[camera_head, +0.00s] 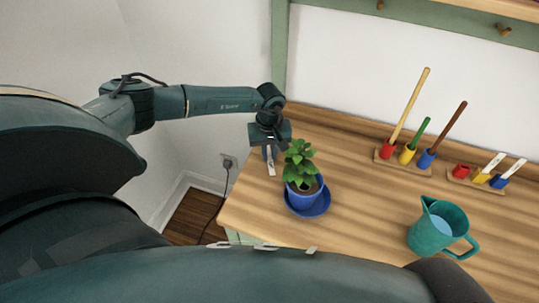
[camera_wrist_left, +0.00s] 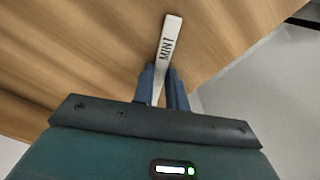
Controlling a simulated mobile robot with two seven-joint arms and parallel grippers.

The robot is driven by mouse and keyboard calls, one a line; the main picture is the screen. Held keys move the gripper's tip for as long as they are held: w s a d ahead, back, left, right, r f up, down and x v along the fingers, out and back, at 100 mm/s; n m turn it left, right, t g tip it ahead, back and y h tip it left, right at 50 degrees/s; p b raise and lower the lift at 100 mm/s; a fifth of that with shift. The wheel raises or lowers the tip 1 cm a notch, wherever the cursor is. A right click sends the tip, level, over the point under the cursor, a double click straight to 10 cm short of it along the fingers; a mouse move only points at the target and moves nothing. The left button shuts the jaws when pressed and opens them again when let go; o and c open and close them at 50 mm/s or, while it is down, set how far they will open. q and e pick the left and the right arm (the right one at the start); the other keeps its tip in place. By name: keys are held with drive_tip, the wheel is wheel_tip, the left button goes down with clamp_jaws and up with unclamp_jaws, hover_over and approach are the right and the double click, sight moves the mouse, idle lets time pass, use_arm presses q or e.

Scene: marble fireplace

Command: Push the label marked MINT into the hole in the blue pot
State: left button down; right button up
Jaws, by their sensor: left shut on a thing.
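My left gripper (camera_head: 269,155) is at the left end of the table, just left of the blue pot. It is shut on a white label, and the word MINT on the label (camera_wrist_left: 168,45) reads clearly in the left wrist view, where the left gripper (camera_wrist_left: 165,85) shows close up. The label (camera_head: 271,169) sticks out beyond the fingertips. The blue pot (camera_head: 303,198) holds a leafy green plant and stands on a blue saucer (camera_head: 318,211). Dark soil shows at its right side; leaves cover the rest, and I cannot make out a hole. My right gripper is not in view.
A teal jug (camera_head: 432,232) stands at the right front. A wooden rack (camera_head: 388,162) holds long-handled tools in red, yellow and blue cups. Another rack (camera_head: 462,178) holds similar cups, two with white labels. The table (camera_head: 365,205) is clear between pot and jug.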

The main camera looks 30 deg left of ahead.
sight(270, 158)
use_arm(q)
wheel_tip(270, 158, up, 9)
drive_tip(key=s+d+r+g+h+p, duration=0.1)
drive_tip(key=s+d+r+g+h, duration=0.2)
drive_tip(key=d+r, duration=0.3)
drive_tip(key=s+d+r+n+g+h, duration=0.1)
drive_tip(key=s+d+r+g+h, duration=0.2)
drive_tip(key=d+r, duration=0.35)
drive_tip(key=s+d+r+g+h+p, duration=0.1)
drive_tip(key=s+d+r+g+h, duration=0.25)
drive_tip(key=d, duration=0.55)
drive_tip(key=w+a+f+n+t+h+p, duration=0.1)
drive_tip(key=a+f+n+t+h, duration=0.3)
drive_tip(key=a+n+t+h, duration=0.4)
drive_tip(key=a+n+t, duration=0.1)
drive_tip(key=n+t, duration=0.2)
drive_tip(key=t, duration=0.2)
drive_tip(key=shift+w+a+f+p, duration=0.3)
drive_tip(key=shift+w+a+f, duration=0.1)
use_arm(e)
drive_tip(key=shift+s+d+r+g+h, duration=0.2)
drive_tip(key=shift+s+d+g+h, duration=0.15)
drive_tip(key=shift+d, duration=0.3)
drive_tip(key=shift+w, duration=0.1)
